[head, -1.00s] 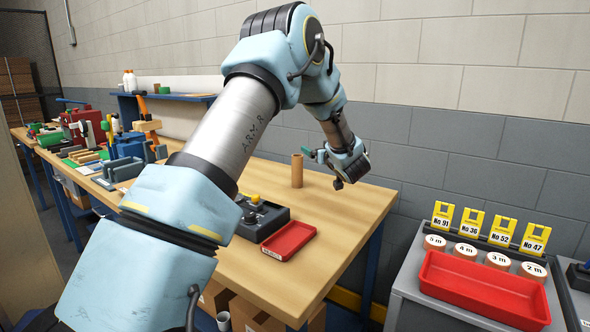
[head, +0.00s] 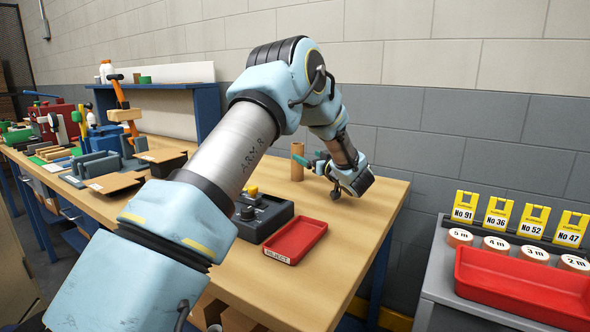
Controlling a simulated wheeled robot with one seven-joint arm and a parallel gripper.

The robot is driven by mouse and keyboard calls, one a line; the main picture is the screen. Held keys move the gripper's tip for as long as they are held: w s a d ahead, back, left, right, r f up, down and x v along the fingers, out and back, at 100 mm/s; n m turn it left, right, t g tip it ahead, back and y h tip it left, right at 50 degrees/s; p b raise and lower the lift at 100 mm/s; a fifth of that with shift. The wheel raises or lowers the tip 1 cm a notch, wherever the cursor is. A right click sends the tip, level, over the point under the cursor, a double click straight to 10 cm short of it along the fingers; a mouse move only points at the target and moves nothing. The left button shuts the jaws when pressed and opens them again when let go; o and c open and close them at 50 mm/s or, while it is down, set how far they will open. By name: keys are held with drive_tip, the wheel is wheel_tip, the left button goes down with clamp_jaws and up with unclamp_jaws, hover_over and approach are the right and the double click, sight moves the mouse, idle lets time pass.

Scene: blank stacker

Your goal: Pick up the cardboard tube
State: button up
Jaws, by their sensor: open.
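The cardboard tube (head: 297,167) is a plain brown cylinder. It stands upright near the back edge of the wooden workbench (head: 345,235), in the head view. My gripper (head: 322,178) is at the end of my arm, just right of the tube and partly overlapping its right side in the picture. It is open, with nothing visible between its fingers. I cannot tell the exact gap between the fingers and the tube.
A red reject tray (head: 296,240) and a black control box (head: 262,218) with a yellow knob lie in front of the tube. Vises and tools crowd the bench's left. A grey cabinet (head: 437,290) at right holds a red bin (head: 520,285). The bench's right front is clear.

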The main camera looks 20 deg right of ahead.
sight(301, 152)
drive_tip(key=p+x, duration=0.1)
drive_tip(key=x, duration=0.4)
drive_tip(key=shift+w, duration=0.2)
drive_tip(key=p+x, duration=0.1)
drive_tip(key=x, duration=0.2)
drive_tip(key=p+x, duration=0.1)
drive_tip(key=shift+w+a+r+p, duration=0.2)
drive_tip(key=shift+w+r+p, duration=0.05)
drive_tip(key=shift+w+p, duration=0.1)
drive_tip(key=shift+w+a, duration=0.1)
drive_tip(key=shift+w, duration=0.25)
drive_tip(key=c, duration=1.4)
